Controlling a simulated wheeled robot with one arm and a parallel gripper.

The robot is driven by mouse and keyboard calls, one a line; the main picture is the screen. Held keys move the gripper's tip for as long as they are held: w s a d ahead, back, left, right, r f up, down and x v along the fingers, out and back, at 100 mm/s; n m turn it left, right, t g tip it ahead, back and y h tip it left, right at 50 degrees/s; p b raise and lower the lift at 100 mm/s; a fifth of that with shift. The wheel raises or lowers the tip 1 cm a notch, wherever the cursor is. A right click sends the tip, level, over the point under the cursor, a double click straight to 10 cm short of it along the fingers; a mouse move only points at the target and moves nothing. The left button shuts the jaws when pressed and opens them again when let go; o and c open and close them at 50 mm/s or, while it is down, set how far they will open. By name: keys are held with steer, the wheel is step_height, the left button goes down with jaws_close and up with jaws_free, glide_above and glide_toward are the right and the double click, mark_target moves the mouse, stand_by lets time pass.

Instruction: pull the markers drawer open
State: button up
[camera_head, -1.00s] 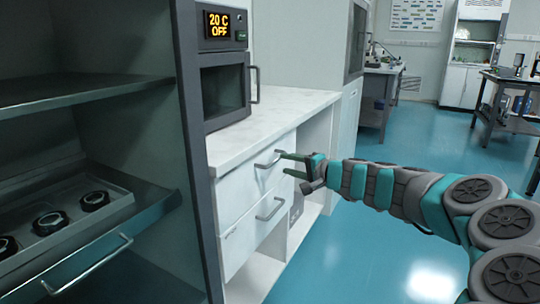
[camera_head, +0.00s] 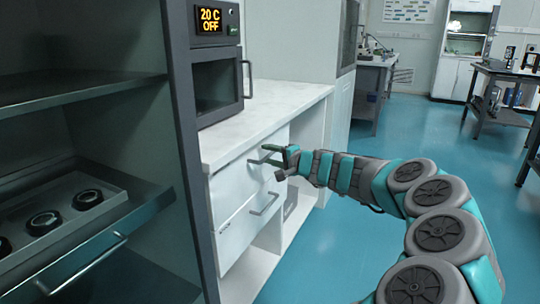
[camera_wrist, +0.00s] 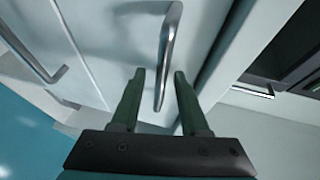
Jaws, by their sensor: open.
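A white cabinet under the counter has an upper drawer (camera_head: 232,190) and a lower drawer (camera_head: 236,236), each with a metal bar handle. I cannot read any label that tells which is the markers drawer. My gripper (camera_head: 272,161) is at the upper drawer's handle (camera_head: 258,161). In the wrist view, my gripper (camera_wrist: 159,75) is open, with one finger on each side of that handle (camera_wrist: 170,45). The handle's near end lies between the fingers, and I see gaps beside it. The lower drawer's handle (camera_wrist: 35,57) shows at the left. The upper drawer looks closed.
An oven (camera_head: 217,80) reading "20 C OFF" stands on the white counter (camera_head: 270,105). A dark open-fronted unit (camera_head: 185,150) holding a tray (camera_head: 70,185) with several round parts is at the left. Blue floor (camera_head: 420,125) is free at the right.

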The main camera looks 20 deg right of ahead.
jaws_close()
stand_by(1.4)
